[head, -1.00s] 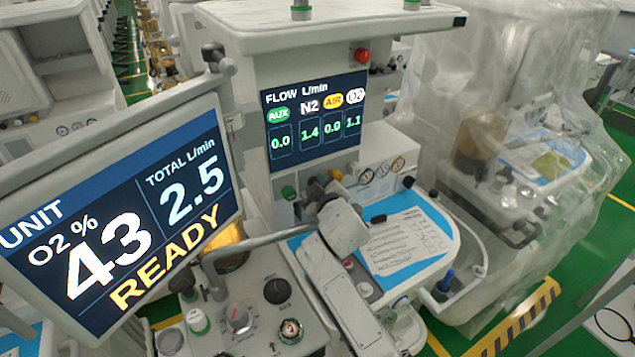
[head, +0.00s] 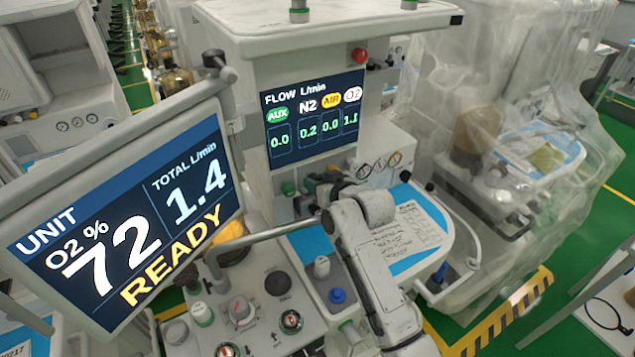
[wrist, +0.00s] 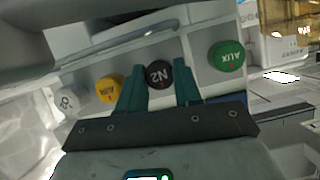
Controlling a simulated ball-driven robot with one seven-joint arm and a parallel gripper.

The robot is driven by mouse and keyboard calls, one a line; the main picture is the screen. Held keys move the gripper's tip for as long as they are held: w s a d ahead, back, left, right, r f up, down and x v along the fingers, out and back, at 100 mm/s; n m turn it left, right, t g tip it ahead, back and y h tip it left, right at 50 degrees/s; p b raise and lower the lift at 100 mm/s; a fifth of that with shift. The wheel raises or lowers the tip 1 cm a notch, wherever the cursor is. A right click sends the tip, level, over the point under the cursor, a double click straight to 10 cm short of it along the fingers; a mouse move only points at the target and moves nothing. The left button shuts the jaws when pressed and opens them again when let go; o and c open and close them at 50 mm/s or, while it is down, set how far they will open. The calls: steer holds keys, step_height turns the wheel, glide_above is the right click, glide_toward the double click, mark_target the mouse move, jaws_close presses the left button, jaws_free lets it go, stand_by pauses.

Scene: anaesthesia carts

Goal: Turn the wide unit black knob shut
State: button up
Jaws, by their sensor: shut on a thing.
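The black knob marked N2 (wrist: 158,75) shows in the wrist view, in a row between the yellow AIR knob (wrist: 108,88) and the green AUX knob (wrist: 227,56). My gripper (wrist: 160,82) has its two green fingers on either side of the N2 knob and is shut on it. In the head view the flow screen (head: 314,115) reads N2 0.2, O2 about 1.1, AUX and AIR 0.0. The unit screen (head: 125,220) reads O2 72 %, total 1.4 and READY. In the head view my arm hides the N2 knob.
A white O2 knob (wrist: 68,101) sits at the left end of the row. A grey rail (head: 265,236) crosses in front of the knobs. A worktop with a blue mat and a paper (head: 410,236) lies to the right. A plastic-covered cart (head: 520,130) stands farther right.

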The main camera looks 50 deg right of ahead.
steer(key=shift+f+m, duration=0.1)
steer(key=shift+m, duration=0.2)
stand_by(0.4)
steer(key=o, duration=1)
steer(key=shift+o, duration=0.2)
steer(key=b+v, duration=0.2)
steer(key=v, duration=0.9)
steer(key=shift+d, duration=0.1)
